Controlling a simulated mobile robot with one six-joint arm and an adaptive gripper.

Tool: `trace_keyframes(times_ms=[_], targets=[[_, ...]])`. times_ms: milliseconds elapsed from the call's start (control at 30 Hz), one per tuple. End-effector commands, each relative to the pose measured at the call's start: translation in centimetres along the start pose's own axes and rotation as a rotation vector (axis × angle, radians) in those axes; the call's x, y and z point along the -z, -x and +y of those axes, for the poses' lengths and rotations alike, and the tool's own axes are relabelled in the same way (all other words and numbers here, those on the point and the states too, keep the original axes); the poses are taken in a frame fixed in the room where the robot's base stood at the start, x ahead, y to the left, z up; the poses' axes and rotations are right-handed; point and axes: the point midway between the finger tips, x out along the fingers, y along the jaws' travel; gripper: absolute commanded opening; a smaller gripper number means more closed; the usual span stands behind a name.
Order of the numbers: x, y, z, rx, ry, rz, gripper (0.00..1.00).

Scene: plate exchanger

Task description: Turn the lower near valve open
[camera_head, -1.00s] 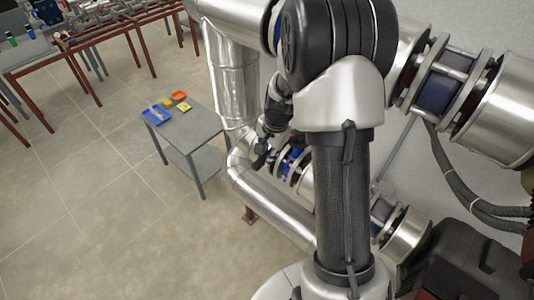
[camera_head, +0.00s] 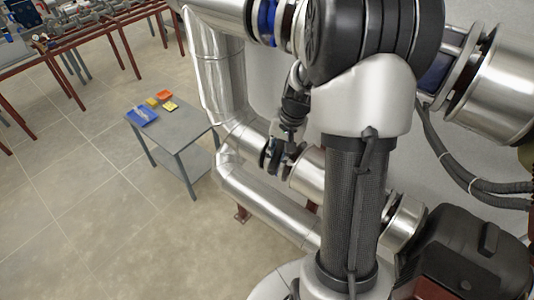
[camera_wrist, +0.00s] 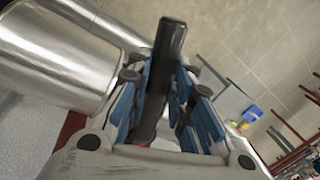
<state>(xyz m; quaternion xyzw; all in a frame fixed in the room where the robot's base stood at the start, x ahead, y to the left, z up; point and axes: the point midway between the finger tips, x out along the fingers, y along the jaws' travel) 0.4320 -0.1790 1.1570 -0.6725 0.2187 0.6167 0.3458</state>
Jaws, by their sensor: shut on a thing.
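The lower near valve (camera_head: 272,160) sits in the lower silver pipe run in the head view, small and partly covered by my gripper (camera_head: 286,146). In the wrist view its long black lever (camera_wrist: 168,50) rises between the blue-padded fingers of my gripper (camera_wrist: 168,105). The fingers are closed around the lever, one on each side. The lever's free end sticks out beyond them. The valve body and the lever's root are hidden in the wrist view, and the exact lever angle on the valve cannot be told.
Silver pipes (camera_head: 262,208) run close beside and below my gripper, along the wall. A grey side table (camera_head: 185,127) with a blue tray (camera_head: 141,116) and small yellow and orange items stands to the left. The floor in front is clear. Red-legged benches (camera_head: 85,42) stand behind.

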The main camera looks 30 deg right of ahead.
Motion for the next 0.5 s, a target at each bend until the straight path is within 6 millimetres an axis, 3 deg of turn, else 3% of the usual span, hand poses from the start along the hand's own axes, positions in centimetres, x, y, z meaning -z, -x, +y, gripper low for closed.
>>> trace_keyframes(times_ms=[200, 500], targets=[[0.1, 0.2, 1.9, -0.003, 0.091, -0.019, 0.00], [0.2, 0.5, 2.5, -0.003, 0.132, -0.028, 0.00]])
